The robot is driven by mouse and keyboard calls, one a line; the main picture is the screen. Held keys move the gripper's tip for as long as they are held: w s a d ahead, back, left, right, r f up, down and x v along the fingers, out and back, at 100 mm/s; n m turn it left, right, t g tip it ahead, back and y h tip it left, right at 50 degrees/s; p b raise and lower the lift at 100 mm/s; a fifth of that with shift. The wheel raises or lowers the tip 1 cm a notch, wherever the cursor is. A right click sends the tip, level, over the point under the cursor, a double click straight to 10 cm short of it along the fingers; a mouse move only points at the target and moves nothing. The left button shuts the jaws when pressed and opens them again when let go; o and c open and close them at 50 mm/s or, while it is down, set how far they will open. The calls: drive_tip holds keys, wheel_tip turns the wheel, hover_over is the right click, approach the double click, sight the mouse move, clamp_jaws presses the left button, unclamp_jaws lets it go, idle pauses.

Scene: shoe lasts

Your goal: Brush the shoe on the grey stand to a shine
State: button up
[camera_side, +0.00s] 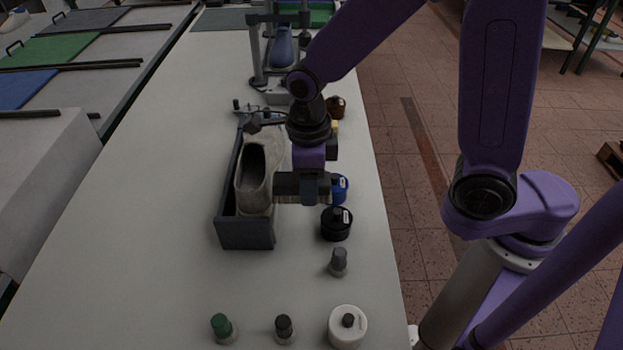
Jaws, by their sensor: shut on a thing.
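A beige shoe (256,178) with a dark opening sits upright in a long dark grey box-like stand (247,236) in the middle of the table. My gripper (310,190) is just right of the shoe, pointing down. It is shut on a brush (288,186), a dark block with pale bristles along its underside. The brush's left end is close beside the shoe's right side; I cannot tell whether it touches. My wrist and the brush hide part of the shoe's right side and of the stand.
Black (336,224) and blue (341,188) jars stand right of the stand. A grey-capped bottle (338,262), a white pot (347,327) and green-capped (222,328) and black-capped (284,329) bottles stand nearer. A grey frame with a blue form (284,47) stands behind. The table's left is clear.

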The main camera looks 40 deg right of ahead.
drive_tip(key=shift+w+a, duration=0.3)
drive_tip(key=shift+d, duration=0.1)
drive_tip(key=shift+w+d, duration=2.7)
drive_tip(key=shift+w, duration=0.15)
drive_tip(key=shift+s+a, duration=2.85)
drive_tip(key=shift+s+d+r, duration=0.25)
drive_tip(key=shift+r, duration=0.75)
drive_tip(key=shift+s+d+r, duration=0.2)
drive_tip(key=shift+d+r, duration=0.05)
drive_tip(key=shift+r, duration=0.75)
drive_tip(key=shift+s+d+r, duration=0.25)
drive_tip(key=shift+r, duration=0.75)
drive_tip(key=shift+w, duration=0.1)
